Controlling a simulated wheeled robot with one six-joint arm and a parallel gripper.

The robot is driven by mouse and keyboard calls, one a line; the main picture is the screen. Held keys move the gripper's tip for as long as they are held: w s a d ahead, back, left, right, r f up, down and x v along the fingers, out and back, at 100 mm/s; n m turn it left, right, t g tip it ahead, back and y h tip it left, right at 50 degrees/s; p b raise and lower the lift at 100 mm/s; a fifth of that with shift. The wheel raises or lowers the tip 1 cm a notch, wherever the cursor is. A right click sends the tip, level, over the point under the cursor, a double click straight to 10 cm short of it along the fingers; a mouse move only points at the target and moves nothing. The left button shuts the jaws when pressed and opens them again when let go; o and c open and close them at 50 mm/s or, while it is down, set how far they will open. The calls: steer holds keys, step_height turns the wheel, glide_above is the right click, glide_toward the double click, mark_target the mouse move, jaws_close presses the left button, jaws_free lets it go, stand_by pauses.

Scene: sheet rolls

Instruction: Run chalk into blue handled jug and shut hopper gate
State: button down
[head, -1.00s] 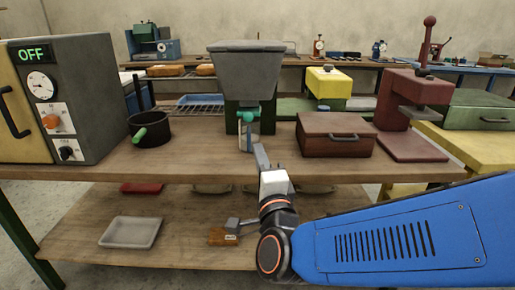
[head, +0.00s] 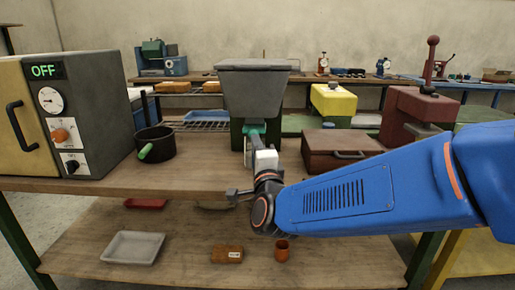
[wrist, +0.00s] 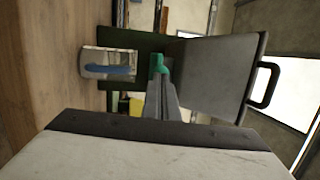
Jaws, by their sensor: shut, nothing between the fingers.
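The grey hopper (head: 252,88) stands on a dark green stand on the bench; it also fills the right of the wrist view (wrist: 212,78). Its green gate handle (wrist: 156,66) sits at the outlet and is partly visible in the head view (head: 256,128). The jug (wrist: 95,58), pale and shiny with a blue handle (wrist: 110,70), stands below the outlet. My arm mostly hides it in the head view. My gripper (wrist: 162,84) is shut and empty, its tips close to the green handle; I cannot tell if they touch. No chalk is visible.
A black pot (head: 155,143) with a green handle and an oven reading OFF (head: 80,110) stand left. A brown-red case (head: 340,150) and red press (head: 415,112) stand right. The lower shelf holds a grey tray (head: 133,246), an orange-brown block (head: 227,254) and an orange cup (head: 282,250).

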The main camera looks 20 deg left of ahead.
steer(key=shift+x, duration=0.95)
steer(key=shift+w+d, duration=0.1)
steer(key=shift+d, duration=0.1)
